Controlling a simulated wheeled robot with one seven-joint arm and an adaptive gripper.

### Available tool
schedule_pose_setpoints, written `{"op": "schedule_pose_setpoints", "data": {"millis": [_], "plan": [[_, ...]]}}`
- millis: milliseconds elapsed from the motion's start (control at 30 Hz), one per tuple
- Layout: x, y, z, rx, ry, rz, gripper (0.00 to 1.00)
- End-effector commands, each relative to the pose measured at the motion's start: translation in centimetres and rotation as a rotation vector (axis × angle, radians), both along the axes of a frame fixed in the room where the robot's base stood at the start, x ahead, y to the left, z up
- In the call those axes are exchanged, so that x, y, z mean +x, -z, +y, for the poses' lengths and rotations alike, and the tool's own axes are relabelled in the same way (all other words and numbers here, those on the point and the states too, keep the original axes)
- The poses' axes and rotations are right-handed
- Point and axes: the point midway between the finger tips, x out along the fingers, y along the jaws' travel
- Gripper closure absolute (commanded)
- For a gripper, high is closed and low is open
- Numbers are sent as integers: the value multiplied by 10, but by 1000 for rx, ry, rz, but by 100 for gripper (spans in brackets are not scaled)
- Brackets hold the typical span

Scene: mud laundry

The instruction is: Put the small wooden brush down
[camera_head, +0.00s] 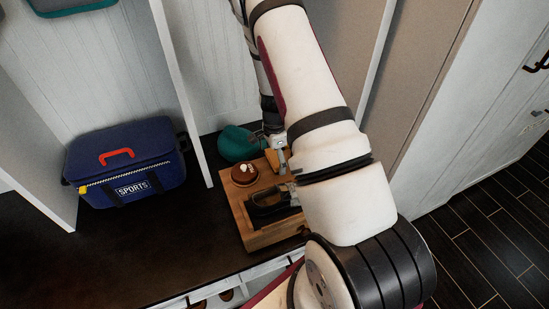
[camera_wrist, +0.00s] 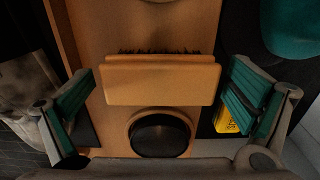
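The small wooden brush (camera_wrist: 160,82) is a pale wood block with a strip of dark bristles along its far edge. It lies crosswise between my fingers in the wrist view, over the wooden tray (camera_wrist: 88,30). My gripper (camera_wrist: 162,85) has its teal-padded fingers apart, one off each end of the brush, with a narrow gap at each side. In the head view my gripper (camera_head: 279,150) is low over the far end of the tray (camera_head: 262,240), and the brush (camera_head: 272,158) shows only in part. I cannot tell whether the brush touches the tray.
A round brown item (camera_head: 243,175) and dark items (camera_head: 268,204) sit on the tray. A teal round object (camera_head: 236,143) stands just behind it. A blue sports bag (camera_head: 128,165) is at the left. The dark bench top (camera_head: 120,255) in front of the bag is clear.

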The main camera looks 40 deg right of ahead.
Motion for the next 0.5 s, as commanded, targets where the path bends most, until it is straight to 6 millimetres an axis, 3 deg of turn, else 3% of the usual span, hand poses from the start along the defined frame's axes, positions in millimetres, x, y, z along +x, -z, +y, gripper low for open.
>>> {"op": "schedule_pose_setpoints", "data": {"millis": [267,500], "plan": [[0,-4,0,0,-1,0,1],[1,-42,0,-2,-2,-4,1]]}}
